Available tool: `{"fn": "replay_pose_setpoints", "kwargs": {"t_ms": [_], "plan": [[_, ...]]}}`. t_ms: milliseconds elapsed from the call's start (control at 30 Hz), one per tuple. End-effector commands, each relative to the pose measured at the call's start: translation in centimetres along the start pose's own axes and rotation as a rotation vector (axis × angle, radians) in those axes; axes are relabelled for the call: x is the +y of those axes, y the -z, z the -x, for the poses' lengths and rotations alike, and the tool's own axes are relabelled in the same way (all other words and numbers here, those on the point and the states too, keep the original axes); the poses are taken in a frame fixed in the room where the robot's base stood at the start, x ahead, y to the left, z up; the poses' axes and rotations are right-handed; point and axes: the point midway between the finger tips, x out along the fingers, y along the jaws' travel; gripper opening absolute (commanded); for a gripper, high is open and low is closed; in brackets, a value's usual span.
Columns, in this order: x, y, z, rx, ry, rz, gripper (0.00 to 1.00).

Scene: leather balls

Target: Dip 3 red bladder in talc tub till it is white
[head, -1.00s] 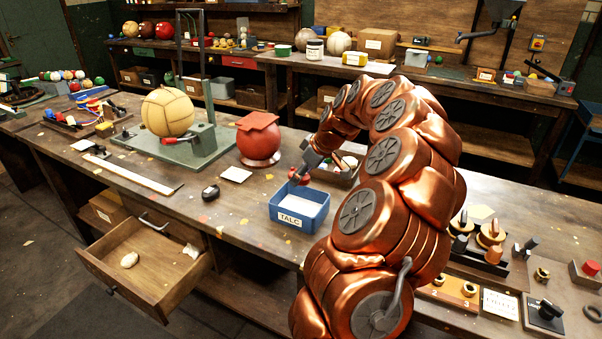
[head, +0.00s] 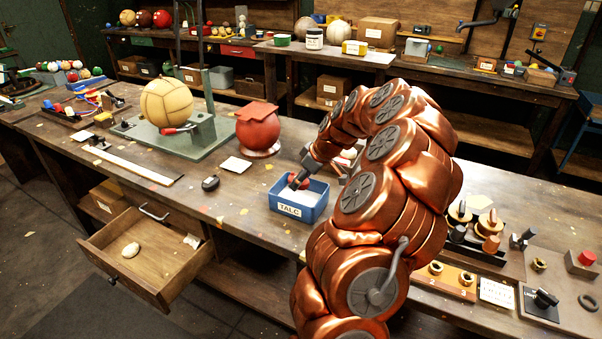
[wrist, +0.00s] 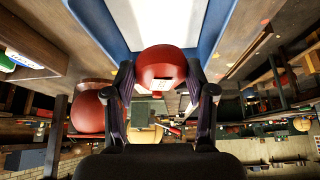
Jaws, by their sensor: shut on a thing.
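The talc tub (head: 312,209) is a blue open box labelled TALC near the bench's front edge, with white powder inside. My gripper (head: 297,182) reaches into the tub's opening from above. In the wrist view my gripper (wrist: 160,82) is shut on a red bladder (wrist: 160,62), round and still red on the side I see, with a small pale tag with a mark I cannot read. In the wrist view the tub's blue wall (wrist: 207,28) and white powder lie just beyond the bladder. Whether the bladder touches the powder is hidden.
A red ball with a flap on top (head: 257,128) stands left of the tub. A tan ball (head: 166,106) sits on a green stand. An open drawer (head: 145,262) juts out below the bench. A black mouse-like object (head: 210,183) lies on clear bench left of the tub.

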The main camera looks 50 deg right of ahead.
Motion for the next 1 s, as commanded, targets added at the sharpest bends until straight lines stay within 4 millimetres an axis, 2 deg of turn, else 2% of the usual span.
{"fn": "replay_pose_setpoints", "kwargs": {"t_ms": [33,600,1000], "plan": [[0.0,-0.3,-0.6,0.0,0.0,0.0,0.19],[0.0,-2.1,-3.8,0.001,-0.001,0.0,0.19],[0.0,-2.6,-4.6,0.002,-0.001,0.0,0.19]]}}
